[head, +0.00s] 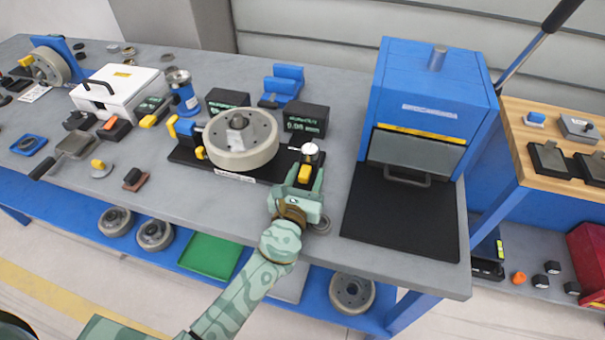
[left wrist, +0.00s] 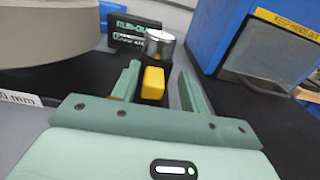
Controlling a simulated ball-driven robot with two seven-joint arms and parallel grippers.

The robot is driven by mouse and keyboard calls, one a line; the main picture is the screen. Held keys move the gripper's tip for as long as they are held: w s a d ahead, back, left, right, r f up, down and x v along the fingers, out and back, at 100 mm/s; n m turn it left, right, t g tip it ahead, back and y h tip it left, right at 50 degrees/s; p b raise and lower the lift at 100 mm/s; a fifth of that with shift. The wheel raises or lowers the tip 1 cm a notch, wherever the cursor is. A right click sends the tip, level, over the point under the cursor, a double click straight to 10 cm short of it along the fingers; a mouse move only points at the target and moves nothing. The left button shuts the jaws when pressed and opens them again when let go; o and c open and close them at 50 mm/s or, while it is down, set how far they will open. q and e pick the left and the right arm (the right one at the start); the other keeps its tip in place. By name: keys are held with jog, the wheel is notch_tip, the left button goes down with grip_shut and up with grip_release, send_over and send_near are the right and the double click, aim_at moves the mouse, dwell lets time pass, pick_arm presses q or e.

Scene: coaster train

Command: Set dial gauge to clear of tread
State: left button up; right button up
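A dial gauge (head: 310,151) with a round silver top and a yellow block (head: 304,173) below stands at the right end of a black fixture base. It also shows in the left wrist view as a silver cylinder (left wrist: 160,46) behind the yellow block (left wrist: 153,83). A pale grey wheel with a tread (head: 243,158) sits on the fixture left of the gauge. My left gripper (head: 299,188) is at the gauge. In the left wrist view its fingers (left wrist: 157,88) are apart, with the yellow block between them; gaps show beside the block. My right gripper is not in view.
A small display (head: 306,120) reading 0.00 mm stands behind the gauge. A blue press-like cabinet (head: 428,90) with a black mat (head: 405,229) is on the right. A white case (head: 117,93) and several small tools crowd the left.

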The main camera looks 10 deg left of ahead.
pick_arm(q)
jog(key=shift+a, duration=0.1)
jog(key=s, duration=1.6)
jog(key=shift+s+a, duration=0.2)
